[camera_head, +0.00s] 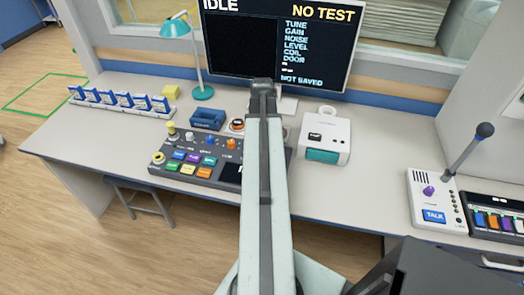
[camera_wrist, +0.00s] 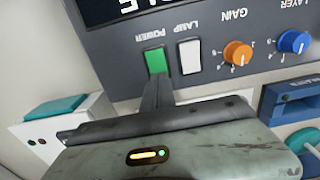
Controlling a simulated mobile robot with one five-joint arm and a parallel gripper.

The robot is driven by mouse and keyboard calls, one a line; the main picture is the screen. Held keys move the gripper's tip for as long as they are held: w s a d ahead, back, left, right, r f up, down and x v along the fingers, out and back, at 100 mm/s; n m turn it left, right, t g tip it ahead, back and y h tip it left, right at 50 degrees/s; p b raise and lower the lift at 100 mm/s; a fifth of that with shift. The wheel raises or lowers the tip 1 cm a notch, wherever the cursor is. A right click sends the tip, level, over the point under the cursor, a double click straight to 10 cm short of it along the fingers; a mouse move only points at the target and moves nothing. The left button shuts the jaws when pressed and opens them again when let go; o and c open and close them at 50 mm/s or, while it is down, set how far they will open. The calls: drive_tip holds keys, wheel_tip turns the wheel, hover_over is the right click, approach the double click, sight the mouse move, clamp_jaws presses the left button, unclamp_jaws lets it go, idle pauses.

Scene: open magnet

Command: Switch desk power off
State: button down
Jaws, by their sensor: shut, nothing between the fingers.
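The desk console (camera_head: 200,172) stands on the desk, with my arm covering its right part. In the wrist view its dark panel (camera_wrist: 210,75) appears upside down. A green rocker switch (camera_wrist: 155,60) there is marked POWER. Beside it is a white switch (camera_wrist: 189,54) marked LAMP. My gripper (camera_wrist: 157,88) is shut and empty, its fingertips right at the near edge of the green switch. I cannot tell whether they touch it. In the head view my gripper (camera_head: 263,88) points away over the desk, and the switch does not show there.
An orange GAIN knob (camera_wrist: 237,54) and a blue LAYER knob (camera_wrist: 293,42) sit beside the switches. A white box (camera_head: 323,138) with a teal front stands right of my arm. A monitor (camera_head: 280,45) stands behind, and a teal lamp (camera_head: 198,60) back left.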

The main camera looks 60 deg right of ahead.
drive_tip(key=shift+f+b, duration=0.75)
drive_tip(key=shift+f, duration=0.05)
drive_tip(key=shift+r, duration=0.15)
wheel_tip(320, 180, up, 7)
drive_tip(key=p, duration=0.7)
idle(0.4)
